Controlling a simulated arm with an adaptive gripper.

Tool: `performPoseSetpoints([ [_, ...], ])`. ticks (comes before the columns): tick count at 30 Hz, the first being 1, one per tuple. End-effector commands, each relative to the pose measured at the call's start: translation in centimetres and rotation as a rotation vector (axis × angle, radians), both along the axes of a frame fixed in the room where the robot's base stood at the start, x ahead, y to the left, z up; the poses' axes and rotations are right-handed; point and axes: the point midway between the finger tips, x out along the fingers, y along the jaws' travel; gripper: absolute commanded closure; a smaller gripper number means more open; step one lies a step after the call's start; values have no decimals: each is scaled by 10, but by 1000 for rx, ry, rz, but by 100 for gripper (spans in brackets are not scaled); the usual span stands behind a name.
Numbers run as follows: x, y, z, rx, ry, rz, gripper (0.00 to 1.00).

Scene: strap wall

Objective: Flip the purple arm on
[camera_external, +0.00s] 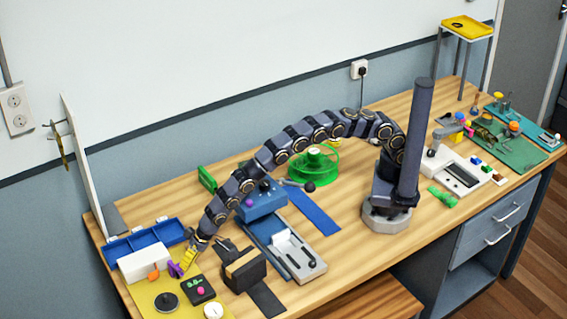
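A white box (145,262) stands on a yellow mat (148,299) at the front left of the bench. A small orange arm (154,273) and a small purple arm (174,269) sit at its front side. The purple arm is to the right of the orange one; its exact tilt is too small to tell. My gripper (186,261), with yellow fingers, points down just right of the purple arm, very close to it. I cannot tell whether they touch, or whether the fingers are open or shut.
A black box with coloured buttons (198,289), a black round dial (166,302) and a white round knob (213,311) share the mat. A blue tray (146,240) lies behind the white box. A dark block (243,267) and a blue box (262,203) stand to the right.

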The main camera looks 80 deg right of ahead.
Motion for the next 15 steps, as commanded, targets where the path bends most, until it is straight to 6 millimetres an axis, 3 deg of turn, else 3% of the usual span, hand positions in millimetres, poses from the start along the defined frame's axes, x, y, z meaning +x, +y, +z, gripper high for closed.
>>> performPoseSetpoints([
  [15, 16, -4, -1, -1, 2, -1, 100],
])
